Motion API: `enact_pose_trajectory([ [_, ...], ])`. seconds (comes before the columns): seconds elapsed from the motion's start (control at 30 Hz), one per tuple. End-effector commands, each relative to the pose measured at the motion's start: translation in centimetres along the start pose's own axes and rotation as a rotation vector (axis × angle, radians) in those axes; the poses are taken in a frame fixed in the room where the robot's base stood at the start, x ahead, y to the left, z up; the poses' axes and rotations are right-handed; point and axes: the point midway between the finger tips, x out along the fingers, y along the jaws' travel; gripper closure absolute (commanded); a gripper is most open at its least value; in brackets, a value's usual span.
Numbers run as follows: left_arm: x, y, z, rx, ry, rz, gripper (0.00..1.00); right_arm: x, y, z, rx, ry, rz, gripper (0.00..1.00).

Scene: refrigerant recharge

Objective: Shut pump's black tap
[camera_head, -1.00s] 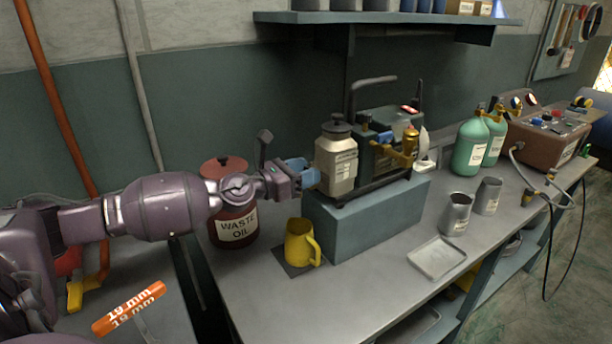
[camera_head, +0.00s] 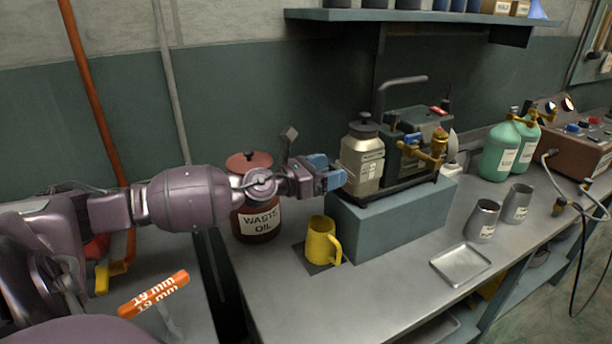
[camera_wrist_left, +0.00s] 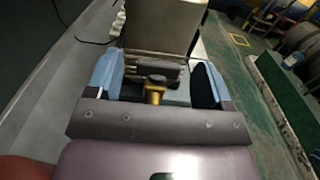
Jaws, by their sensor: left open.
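The pump (camera_head: 408,140) is a dark green machine with brass fittings on a blue-grey block. A beige metal canister (camera_head: 362,165) is at its left end and shows at the top of the left wrist view (camera_wrist_left: 163,22). My left gripper (camera_head: 334,172) has blue fingers and is level with the canister, just left of it. In the left wrist view, a small brass stem (camera_wrist_left: 154,95) with a dark crossbar handle (camera_wrist_left: 158,72), apparently the black tap, lies between the open fingers (camera_wrist_left: 155,80). I cannot tell whether the fingers touch it. The tap is hidden in the head view.
A yellow mug (camera_head: 322,242) stands below my gripper, left of the block (camera_head: 385,228). A red waste oil can (camera_head: 258,222) stands behind my left forearm. Two metal cups (camera_head: 483,220) and a shallow tray (camera_head: 459,265) are at the right. The front middle of the bench is clear.

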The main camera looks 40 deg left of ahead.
Motion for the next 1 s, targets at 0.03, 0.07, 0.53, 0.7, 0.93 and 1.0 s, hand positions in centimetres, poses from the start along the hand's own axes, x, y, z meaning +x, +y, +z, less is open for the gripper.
enact_pose_trajectory([
  [0.03, -0.4, 0.0, -0.2, -0.001, 0.002, 0.001, 0.26, 0.0, 0.0, 0.1, 0.0, -0.001, 0.0, 0.63],
  [0.07, -0.7, 0.0, -0.2, -0.001, 0.003, 0.0, 0.26, 0.1, 0.0, 0.1, 0.0, -0.001, 0.0, 0.63],
  [0.53, -5.7, 0.0, -0.2, -0.003, 0.002, 0.001, 0.26, 0.3, -0.1, 0.2, 0.0, -0.001, -0.002, 0.63],
  [0.7, -7.5, 0.0, -0.1, -0.002, 0.002, 0.002, 0.26, 0.4, -0.2, 0.3, 0.0, -0.001, -0.003, 0.63],
  [0.93, -9.6, 0.0, -0.1, -0.003, 0.0, 0.001, 0.26, 0.5, -0.2, 0.3, 0.0, 0.0, -0.003, 0.63],
  [1.0, -9.9, 0.0, -0.1, -0.002, 0.0, 0.0, 0.26, 0.5, -0.2, 0.2, 0.0, 0.0, -0.003, 0.63],
])
